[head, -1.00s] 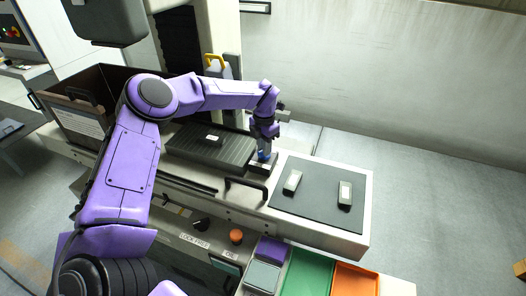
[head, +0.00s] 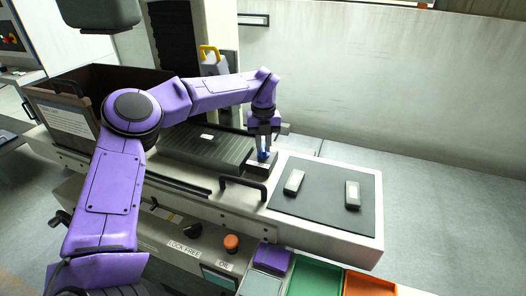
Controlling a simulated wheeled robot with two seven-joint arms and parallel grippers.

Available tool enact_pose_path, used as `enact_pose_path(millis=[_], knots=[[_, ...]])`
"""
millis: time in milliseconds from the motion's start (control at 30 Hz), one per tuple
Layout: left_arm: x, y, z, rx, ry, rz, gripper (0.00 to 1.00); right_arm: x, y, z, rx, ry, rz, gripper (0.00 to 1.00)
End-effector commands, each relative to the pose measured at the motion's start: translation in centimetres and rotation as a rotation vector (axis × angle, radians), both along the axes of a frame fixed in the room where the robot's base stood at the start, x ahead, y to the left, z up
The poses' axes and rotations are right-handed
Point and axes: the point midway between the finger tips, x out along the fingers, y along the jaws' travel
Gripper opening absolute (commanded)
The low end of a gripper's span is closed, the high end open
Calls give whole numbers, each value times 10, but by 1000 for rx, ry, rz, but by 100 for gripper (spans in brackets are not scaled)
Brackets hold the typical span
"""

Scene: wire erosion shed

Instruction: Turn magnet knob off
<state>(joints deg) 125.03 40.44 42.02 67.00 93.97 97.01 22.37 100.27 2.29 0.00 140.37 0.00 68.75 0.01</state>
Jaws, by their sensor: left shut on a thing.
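The magnet chuck is a dark ribbed plate (head: 205,150) on the machine's pale bed. A small dark block (head: 257,166) with a light label sits at its right end, and a blue knob (head: 263,156) stands on it. My left gripper (head: 263,151) points down over this block and is shut on the blue knob, its fingers hiding part of it. The label's text is too small to read. My right gripper is out of view.
A black handle (head: 243,187) stands in front of the knob. An orange button (head: 231,243) and green (head: 315,278) and orange (head: 368,284) trays are lower down.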

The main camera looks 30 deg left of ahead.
Motion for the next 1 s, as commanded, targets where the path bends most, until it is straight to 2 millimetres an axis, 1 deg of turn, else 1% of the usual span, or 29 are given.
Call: enact_pose_path(millis=[33, 100, 400, 700, 1000], knots=[[2, 2, -4, 4, -8, 38, 0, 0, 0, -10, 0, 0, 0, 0], [2, 2, -4, 4, -8, 93, 0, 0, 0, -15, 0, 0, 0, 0], [2, 3, -1, 4, -10, 272, 0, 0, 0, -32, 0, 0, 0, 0], [2, 3, 1, 5, -10, 346, 0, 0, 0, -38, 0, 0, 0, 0], [2, 4, 1, 6, -9, 355, 0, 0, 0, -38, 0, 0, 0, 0]])
